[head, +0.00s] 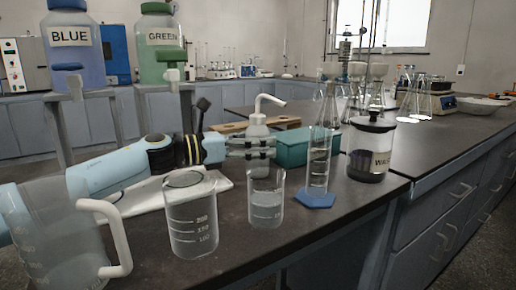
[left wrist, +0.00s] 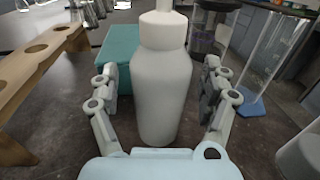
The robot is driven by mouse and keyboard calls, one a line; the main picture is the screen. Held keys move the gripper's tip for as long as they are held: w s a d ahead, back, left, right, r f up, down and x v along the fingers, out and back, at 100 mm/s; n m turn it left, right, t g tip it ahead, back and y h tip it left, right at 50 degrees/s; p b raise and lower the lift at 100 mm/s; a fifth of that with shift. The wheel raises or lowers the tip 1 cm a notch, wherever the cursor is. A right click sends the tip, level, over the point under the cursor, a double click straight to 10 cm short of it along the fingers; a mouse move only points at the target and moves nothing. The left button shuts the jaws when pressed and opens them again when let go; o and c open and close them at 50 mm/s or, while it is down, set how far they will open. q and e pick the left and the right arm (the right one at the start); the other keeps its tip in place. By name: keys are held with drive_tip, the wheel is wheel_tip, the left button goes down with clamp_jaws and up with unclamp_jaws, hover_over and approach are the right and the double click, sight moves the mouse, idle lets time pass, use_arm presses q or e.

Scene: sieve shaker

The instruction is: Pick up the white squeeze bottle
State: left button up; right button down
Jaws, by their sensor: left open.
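The white squeeze bottle (head: 257,128), with its bent white spout, stands upright on the dark bench in the head view. My left gripper (head: 262,147) reaches it from the left at body height. In the left wrist view the bottle (left wrist: 161,95) fills the middle, its top cut off by the picture edge. The open fingers of my left gripper (left wrist: 161,88) stand on either side of it, with gaps visible between them and the bottle. The lower bottle is partly hidden by the fingers in the head view. My right gripper is not in view.
A teal box (head: 292,147) sits just behind the bottle. Glass beakers (head: 266,200) (head: 191,215) and a graduated cylinder (head: 319,165) on a blue base stand in front and right. A jar labelled "WASTE" (head: 370,150) is further right. A wooden rack (left wrist: 40,70) shows left in the wrist view.

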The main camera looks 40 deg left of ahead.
use_arm(q)
drive_tip(key=c, duration=0.8)
drive_tip(key=shift+o, duration=0.2)
